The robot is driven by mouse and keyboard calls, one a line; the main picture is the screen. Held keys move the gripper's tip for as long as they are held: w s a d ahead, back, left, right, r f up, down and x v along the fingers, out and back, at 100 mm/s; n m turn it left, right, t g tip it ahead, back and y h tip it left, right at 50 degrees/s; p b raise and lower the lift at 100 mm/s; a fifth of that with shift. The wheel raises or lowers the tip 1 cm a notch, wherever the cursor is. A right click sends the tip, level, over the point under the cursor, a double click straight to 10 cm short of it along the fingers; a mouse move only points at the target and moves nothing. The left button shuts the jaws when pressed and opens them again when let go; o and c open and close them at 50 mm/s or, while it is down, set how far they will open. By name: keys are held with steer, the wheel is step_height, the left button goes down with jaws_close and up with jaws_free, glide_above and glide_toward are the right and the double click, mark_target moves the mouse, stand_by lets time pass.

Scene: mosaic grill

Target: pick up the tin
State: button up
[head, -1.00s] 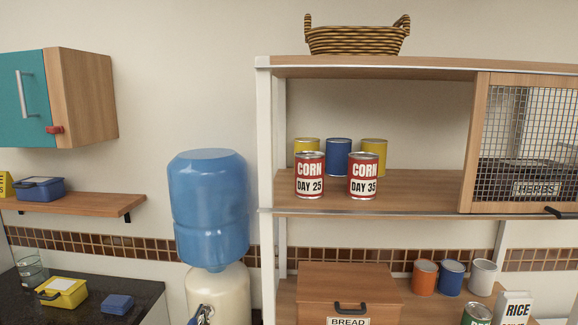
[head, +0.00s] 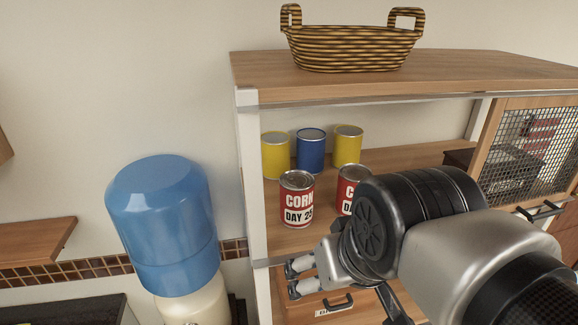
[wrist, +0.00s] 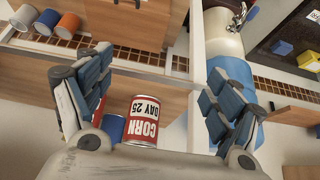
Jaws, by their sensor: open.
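A red and white corn tin marked DAY 25 (head: 297,200) stands upright at the front of the open shelf (head: 410,160). A second corn tin (head: 348,192) stands to its right, partly hidden by my arm. Two yellow tins (head: 275,155) (head: 347,146) and a blue tin (head: 311,151) stand behind them. My gripper (head: 335,285) is open and empty, in front of and below the shelf edge. In the wrist view the DAY 25 tin (wrist: 143,122) shows upside down beyond and between the spread fingers of the gripper (wrist: 158,85), apart from them. The blue tin (wrist: 112,128) is partly hidden there.
A wicker basket (head: 352,50) sits on the cabinet top. A mesh door (head: 530,150) closes the right compartment. A white post (head: 251,165) bounds the shelf on the left. A water dispenser's blue bottle (head: 162,225) stands left of it. A wooden bread box (head: 318,311) is below.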

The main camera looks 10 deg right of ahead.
mark_target(299, 185)
steer(key=shift+t, duration=0.3)
steer(key=w+r, duration=0.2)
steer(key=w, duration=0.3)
steer(key=w+r, duration=0.2)
steer(key=w, duration=0.4)
steer(key=w+r, duration=0.2)
steer(key=w, duration=0.4)
steer(key=shift+a, duration=0.15)
steer(key=shift+w+f, duration=0.1)
steer(key=shift+w, duration=0.2)
steer(key=shift+w+f, duration=0.2)
steer(key=shift+f, duration=0.1)
steer(key=x, duration=0.5)
steer(key=shift+s+f, duration=0.1)
steer(key=shift+f, duration=0.25)
steer(key=shift+w+f, duration=0.35)
steer(key=shift+f, duration=0.1)
steer(key=shift+s, duration=0.1)
steer(key=shift+c, duration=0.5)
steer(key=c, duration=1.3)
steer(key=shift+r, duration=0.1)
steer(key=shift+c, duration=0.3)
